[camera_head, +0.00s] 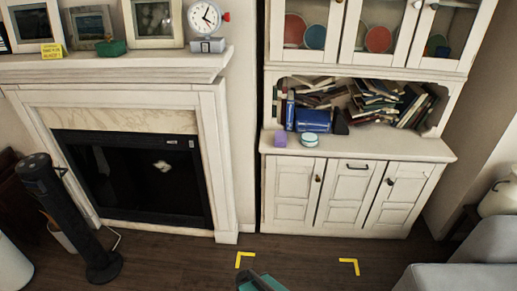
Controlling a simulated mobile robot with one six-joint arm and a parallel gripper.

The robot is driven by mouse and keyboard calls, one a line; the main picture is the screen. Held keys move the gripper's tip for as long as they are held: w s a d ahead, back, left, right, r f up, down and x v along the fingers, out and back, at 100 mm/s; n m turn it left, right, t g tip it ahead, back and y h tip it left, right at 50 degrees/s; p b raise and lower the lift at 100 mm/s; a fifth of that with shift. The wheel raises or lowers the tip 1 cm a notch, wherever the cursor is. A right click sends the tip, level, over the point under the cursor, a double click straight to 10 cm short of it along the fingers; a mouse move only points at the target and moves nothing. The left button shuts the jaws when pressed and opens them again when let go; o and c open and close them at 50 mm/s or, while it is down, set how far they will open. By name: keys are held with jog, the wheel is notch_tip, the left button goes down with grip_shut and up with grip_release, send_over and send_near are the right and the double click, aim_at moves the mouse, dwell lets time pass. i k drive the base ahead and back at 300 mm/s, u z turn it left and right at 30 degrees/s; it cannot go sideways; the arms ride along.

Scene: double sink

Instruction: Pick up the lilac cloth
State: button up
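A small lilac thing (281,139) sits on the left end of the white hutch's counter; it looks like the lilac cloth, folded or block-shaped, though it is too small to be sure. A round pale teal-and-white container (309,140) stands just right of it, with a small gap. My gripper's fingers do not show in this view. A teal and dark piece (262,283) is cut off at the bottom edge; I cannot tell whether it is part of me.
The white hutch (348,190) has a cluttered book shelf behind the counter. A fireplace (140,180) and black tower fan (75,215) stand left. A grey sofa (470,268) is at lower right. Yellow corner marks (349,266) lie on open dark floor before the hutch.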

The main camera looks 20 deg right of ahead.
aim_at(280, 140)
jog(key=z, duration=0.05)
jog(key=k, duration=0.3)
jog(key=u, duration=0.5)
jog(key=i, duration=0.4)
jog(key=u, duration=0.55)
jog(key=i, duration=1.65)
jog(key=z, duration=1)
jog(key=i, duration=0.8)
jog(key=z, duration=0.9)
